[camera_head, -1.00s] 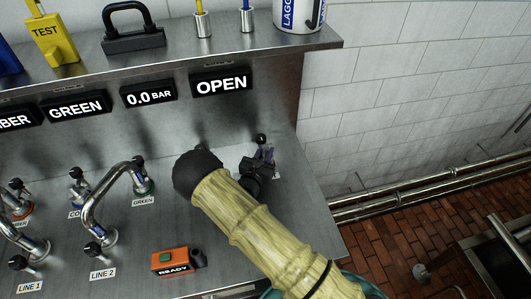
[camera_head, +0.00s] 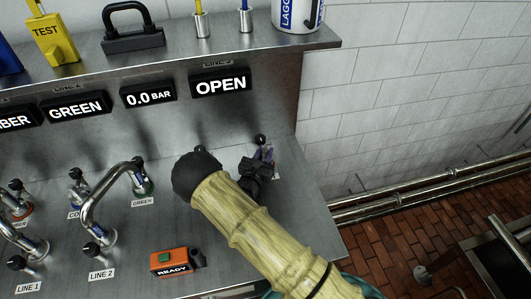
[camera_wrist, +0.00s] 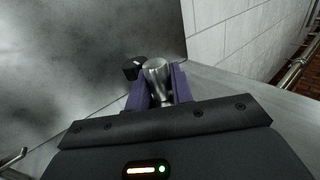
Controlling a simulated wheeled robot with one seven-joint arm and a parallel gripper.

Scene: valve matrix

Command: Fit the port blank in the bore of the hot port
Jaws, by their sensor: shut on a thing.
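My gripper (camera_head: 262,163) is at the right end of the steel bench, mostly behind my yellow-sleeved arm. In the wrist view its two purple fingers (camera_wrist: 159,88) are shut on a short, shiny steel cylinder (camera_wrist: 157,76), which I take to be the port blank. A black knob (camera_wrist: 132,68) stands just left of the fingers. It also shows in the head view (camera_head: 261,139), right behind the gripper. The hot port and its bore are hidden behind my gripper and arm, so I cannot tell whether the blank is in the bore.
Left of my arm, a bent steel pipe (camera_head: 103,190) joins the LINE 2 and GREEN ports. An orange READY box (camera_head: 169,261) lies near the bench's front. A shelf (camera_head: 170,55) with a padlock and cups overhangs the back. The display (camera_head: 221,85) reads OPEN.

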